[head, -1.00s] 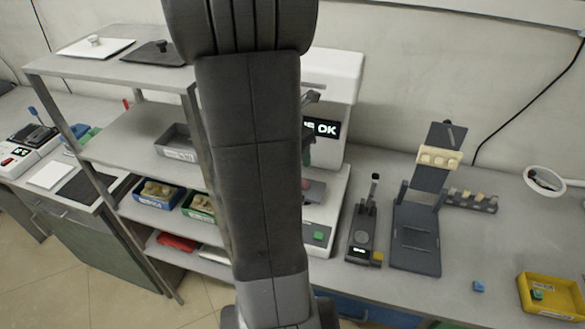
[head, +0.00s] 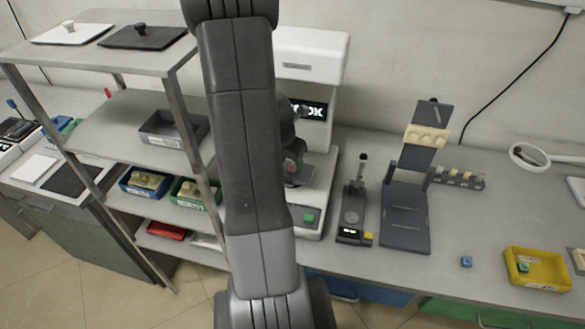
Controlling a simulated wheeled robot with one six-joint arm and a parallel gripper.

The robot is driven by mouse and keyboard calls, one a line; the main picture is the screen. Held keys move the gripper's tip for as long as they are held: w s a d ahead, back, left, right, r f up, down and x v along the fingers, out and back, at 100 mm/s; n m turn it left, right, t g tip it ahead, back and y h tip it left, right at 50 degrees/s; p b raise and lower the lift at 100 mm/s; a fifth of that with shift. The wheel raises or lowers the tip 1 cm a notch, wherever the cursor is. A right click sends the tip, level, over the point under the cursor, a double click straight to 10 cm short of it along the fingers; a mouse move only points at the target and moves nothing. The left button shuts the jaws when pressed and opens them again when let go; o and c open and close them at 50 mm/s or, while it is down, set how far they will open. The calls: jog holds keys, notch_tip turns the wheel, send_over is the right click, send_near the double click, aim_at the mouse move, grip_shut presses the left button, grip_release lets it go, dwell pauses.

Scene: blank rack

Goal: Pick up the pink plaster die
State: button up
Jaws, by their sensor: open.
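A small pinkish patch (head: 291,168) shows inside the white machine, just right of my arm. It may be the pink plaster die, but it is too small and too covered to be sure. My gripper (head: 293,146) is mostly hidden behind my own arm. Only dark parts show, in front of the machine's opening and close to the pinkish patch. It is open, and I see nothing held in it. I cannot tell whether it touches anything.
The white machine (head: 314,68) has a lit display reading OK. A metal shelf (head: 120,118) with trays stands left. A dark device (head: 352,215), a dark stand (head: 405,220), a blue cube (head: 466,262) and a yellow tray (head: 512,250) are right. Bench between cube and stand is clear.

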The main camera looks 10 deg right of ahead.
jog(key=shift+x, duration=1.1)
grip_shut()
jog(key=shift+r, duration=0.15)
